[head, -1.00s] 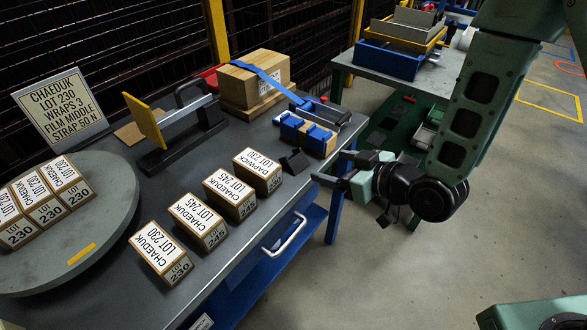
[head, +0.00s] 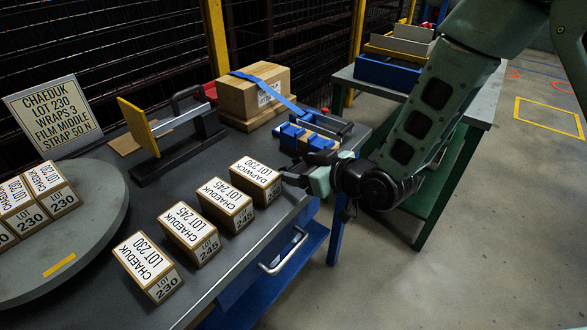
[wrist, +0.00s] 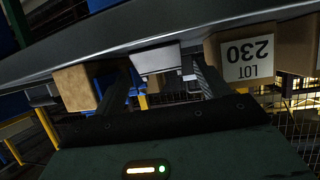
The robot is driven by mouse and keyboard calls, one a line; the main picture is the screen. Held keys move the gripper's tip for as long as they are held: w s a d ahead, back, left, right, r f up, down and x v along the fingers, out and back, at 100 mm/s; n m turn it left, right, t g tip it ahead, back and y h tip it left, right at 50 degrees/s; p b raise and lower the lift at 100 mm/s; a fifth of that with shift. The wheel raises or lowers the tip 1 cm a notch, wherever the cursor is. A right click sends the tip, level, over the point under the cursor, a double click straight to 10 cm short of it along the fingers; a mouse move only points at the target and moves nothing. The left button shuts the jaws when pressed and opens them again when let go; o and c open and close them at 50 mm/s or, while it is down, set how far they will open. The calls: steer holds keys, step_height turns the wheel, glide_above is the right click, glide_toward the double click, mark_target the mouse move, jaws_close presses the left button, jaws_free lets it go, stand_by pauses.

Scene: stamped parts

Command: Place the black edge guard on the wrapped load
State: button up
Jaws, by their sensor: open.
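In the head view the guard is mostly hidden by my gripper. Lot 230 cartons (head: 48,185) stand together on the round grey turntable (head: 105,225) at left. A larger carton (head: 245,97) with a blue strap stands at the back. I cannot tell which is the wrapped load.
A row of labelled cartons (head: 190,233) lies along the table's front. A black tool with a yellow plate (head: 138,127) and a sign (head: 52,113) are further left. A second table (head: 470,105) is at right.

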mark_target(293, 167)
steer(key=shift+x, duration=1.6)
steer(key=shift+r, duration=0.1)
steer(key=shift+c, duration=0.3)
steer(key=c, duration=1.1)
